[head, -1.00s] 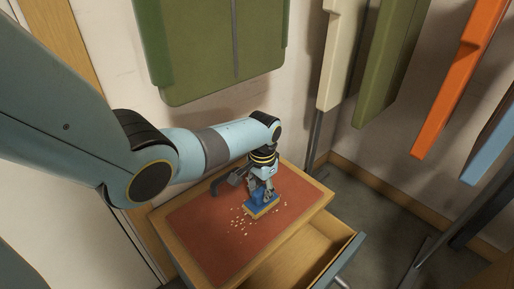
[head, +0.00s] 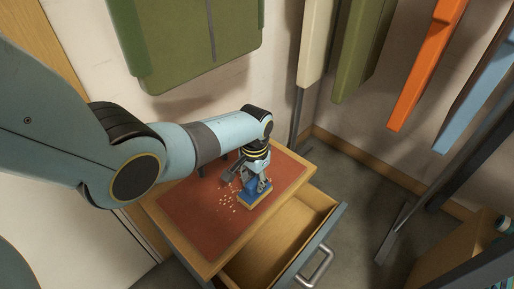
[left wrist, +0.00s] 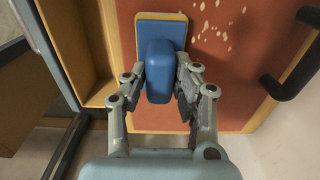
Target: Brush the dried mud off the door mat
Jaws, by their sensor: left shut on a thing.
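The red door mat (head: 185,213) lies flat on a wooden cabinet top. My left gripper (head: 257,182) points down and is shut on the blue grip of a brush (head: 256,194), near the mat's edge on the drawer side. The brush has a blue block with a yellowish layer beneath it, low at the mat; contact is hard to tell. In the left wrist view the grip (left wrist: 160,72) sits between both fingers. Pale crumbs of dried mud (head: 227,198) lie on the mat just left of the brush. My right gripper is out of view.
The cabinet's drawer (head: 285,238) stands open in front, with a metal handle (head: 316,266). A dark bent bar (left wrist: 292,80) is beside the mat in the left wrist view. Green, cream, orange and blue panels hang along the walls.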

